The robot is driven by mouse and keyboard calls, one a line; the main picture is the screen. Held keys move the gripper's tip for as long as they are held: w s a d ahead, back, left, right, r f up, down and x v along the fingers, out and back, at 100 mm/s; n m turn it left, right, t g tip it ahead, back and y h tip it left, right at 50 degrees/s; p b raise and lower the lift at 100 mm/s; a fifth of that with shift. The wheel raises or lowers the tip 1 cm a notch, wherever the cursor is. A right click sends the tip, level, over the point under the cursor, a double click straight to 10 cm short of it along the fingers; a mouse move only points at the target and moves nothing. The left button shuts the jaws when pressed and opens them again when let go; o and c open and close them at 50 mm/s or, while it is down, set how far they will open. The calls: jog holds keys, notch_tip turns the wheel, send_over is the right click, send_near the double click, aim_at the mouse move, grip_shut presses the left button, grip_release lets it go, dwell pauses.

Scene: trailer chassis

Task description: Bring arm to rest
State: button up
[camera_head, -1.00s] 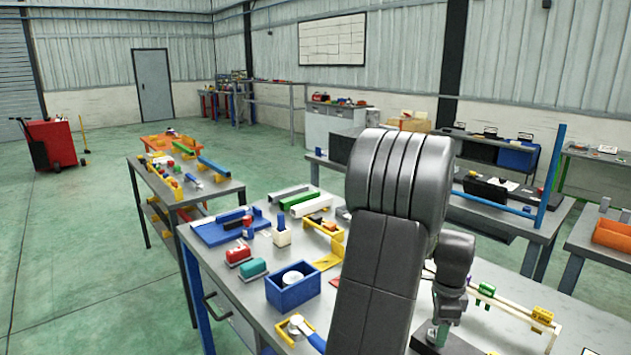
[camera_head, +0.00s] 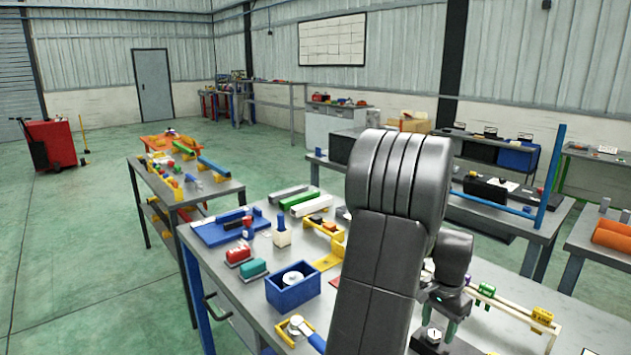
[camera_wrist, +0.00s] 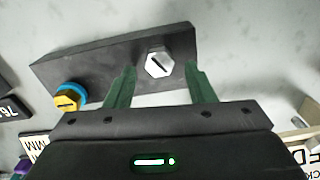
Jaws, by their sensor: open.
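My gripper (camera_wrist: 158,88) has two green fingers, spread apart with nothing between them. In the wrist view a dark block (camera_wrist: 100,62) lies beyond the fingertips. A silver hex piece with a slot (camera_wrist: 158,63) sits on the block and shows between the fingers, apart from both. A yellow knob with a blue ring (camera_wrist: 68,97) is at the block's left end. In the head view my gripper (camera_head: 442,325) points down over the right part of the near workbench, above the dark block (camera_head: 462,346). My arm hides part of the bench.
The near workbench (camera_head: 237,283) carries a blue box (camera_head: 293,290), a red piece (camera_head: 239,253), a teal piece (camera_head: 253,269) and a yellow bracket (camera_head: 330,258). A white rail with yellow and green clips (camera_head: 512,308) runs right of my gripper. Open floor (camera_head: 80,260) lies left.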

jog(key=shift+w+a+n, duration=0.1)
jog(key=shift+n, duration=1.6)
jog(key=shift+r, duration=0.1)
